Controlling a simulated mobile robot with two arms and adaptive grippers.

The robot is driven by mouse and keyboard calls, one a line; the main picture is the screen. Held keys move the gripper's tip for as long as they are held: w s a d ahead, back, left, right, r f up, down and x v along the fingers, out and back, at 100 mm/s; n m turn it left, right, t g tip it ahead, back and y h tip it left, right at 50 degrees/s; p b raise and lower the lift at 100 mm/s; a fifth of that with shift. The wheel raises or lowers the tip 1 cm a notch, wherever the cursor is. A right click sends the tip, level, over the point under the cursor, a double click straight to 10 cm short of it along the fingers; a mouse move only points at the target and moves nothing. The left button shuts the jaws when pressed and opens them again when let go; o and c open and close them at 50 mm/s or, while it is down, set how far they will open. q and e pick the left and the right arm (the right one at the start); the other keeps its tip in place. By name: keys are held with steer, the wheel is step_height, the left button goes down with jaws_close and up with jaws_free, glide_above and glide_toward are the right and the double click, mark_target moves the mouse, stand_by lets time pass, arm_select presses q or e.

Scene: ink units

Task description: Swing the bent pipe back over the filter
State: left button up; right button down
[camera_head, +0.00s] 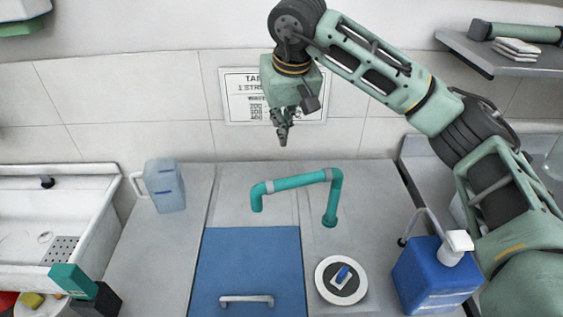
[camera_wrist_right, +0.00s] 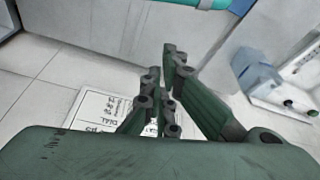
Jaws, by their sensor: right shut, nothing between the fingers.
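The bent pipe (camera_head: 300,180) is teal. It rises from a foot on the grey counter, runs left with a grey collar at each end of its level stretch, and its short open end points down just behind the blue panel (camera_head: 250,262). A piece of it also shows at the top edge of the right wrist view (camera_wrist_right: 190,3). A round white-rimmed dish with a dark centre (camera_head: 322,270), perhaps the filter, lies in front of the pipe's foot. My right gripper (camera_head: 283,141) is shut and empty, above and apart from the pipe, in front of the wall sign. My left gripper is not seen.
A small blue-and-white item (camera_head: 343,274) lies on the dish. A blue canister (camera_head: 428,275) with a white-capped bottle stands right. A pale blue jug (camera_head: 164,186) stands left, beside the white sink (camera_head: 100,215). A shelf (camera_head: 500,57) juts out top right.

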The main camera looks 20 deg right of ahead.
step_height(320, 180, down, 8)
steer(key=s+p, duration=0.1)
steer(key=p, duration=0.4)
steer(key=shift+s+f, duration=0.2)
steer(key=shift+s, duration=0.05)
steer(key=shift+w, duration=0.1)
stand_by(0.4)
steer(key=shift+a, duration=0.1)
